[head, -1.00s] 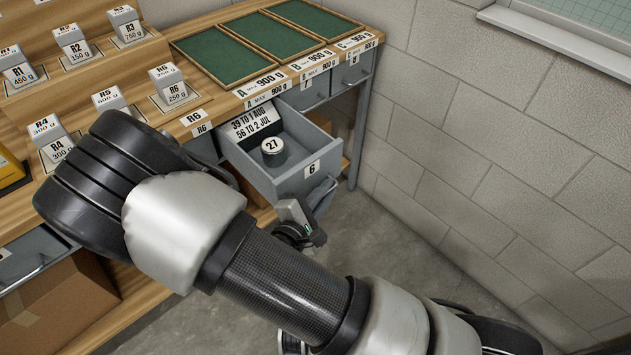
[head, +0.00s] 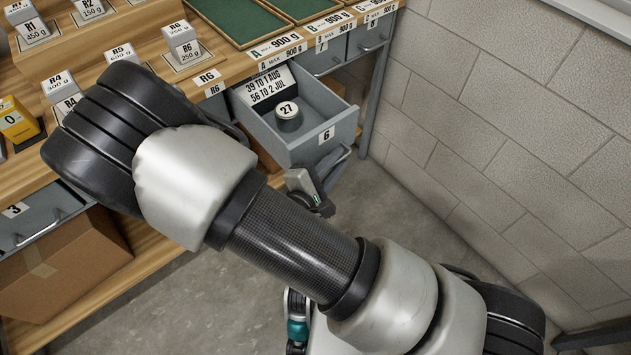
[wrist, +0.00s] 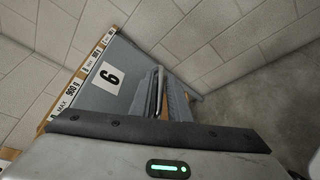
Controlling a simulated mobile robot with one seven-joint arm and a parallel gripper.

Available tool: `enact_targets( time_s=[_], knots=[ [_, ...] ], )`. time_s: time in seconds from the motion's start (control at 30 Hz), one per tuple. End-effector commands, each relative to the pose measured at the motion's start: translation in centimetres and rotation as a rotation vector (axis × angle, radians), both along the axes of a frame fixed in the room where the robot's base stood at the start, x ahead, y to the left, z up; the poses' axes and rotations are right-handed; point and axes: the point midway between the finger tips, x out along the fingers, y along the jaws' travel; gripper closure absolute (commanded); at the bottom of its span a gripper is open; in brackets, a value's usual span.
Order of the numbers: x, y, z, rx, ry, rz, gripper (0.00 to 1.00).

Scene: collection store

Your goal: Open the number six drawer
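The number six drawer (head: 340,149) is grey and stands pulled out from under the bench, below the R6 and A labels. Inside it are a white card (head: 268,88) with dates and a small round weight marked 27 (head: 287,117). In the wrist view the drawer front (wrist: 103,88) bears a 6, and its bar handle (wrist: 158,91) sticks out to the right. My gripper (head: 312,194) is just below the drawer front, close to the handle. Its fingers are too small or hidden to tell whether they are open, shut, or touching the handle.
Closed grey drawers, including number 1 (head: 322,48), sit right of the open one. A cardboard box (head: 62,266) lies under the bench at left. A block wall (head: 510,150) stands at right. Grey floor (head: 400,210) lies clear between bench and wall.

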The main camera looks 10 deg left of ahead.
Motion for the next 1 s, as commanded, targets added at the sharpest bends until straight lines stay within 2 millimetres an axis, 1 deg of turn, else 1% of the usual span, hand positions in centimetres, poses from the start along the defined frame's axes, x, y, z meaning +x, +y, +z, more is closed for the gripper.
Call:
enact_targets(
  time_s=[0.17, 0.4, 0.6, 0.7, 0.8, 1.0],
  knots=[
    [-3.5, 1.5, 1.0, 0.002, 0.003, 0.005, 0.84],
    [-8.9, 3.5, 2.3, 0.003, 0.002, 0.005, 0.84],
    [-12.6, 4.9, 3.1, 0.002, 0.004, 0.003, 0.84],
    [-13.8, 5.3, 3.3, 0.001, 0.002, 0.002, 0.84],
    [-14.5, 5.5, 3.4, 0.001, 0.003, 0.002, 0.84],
    [-14.8, 5.6, 3.5, 0.001, 0.002, 0.0, 0.84]
  ],
)
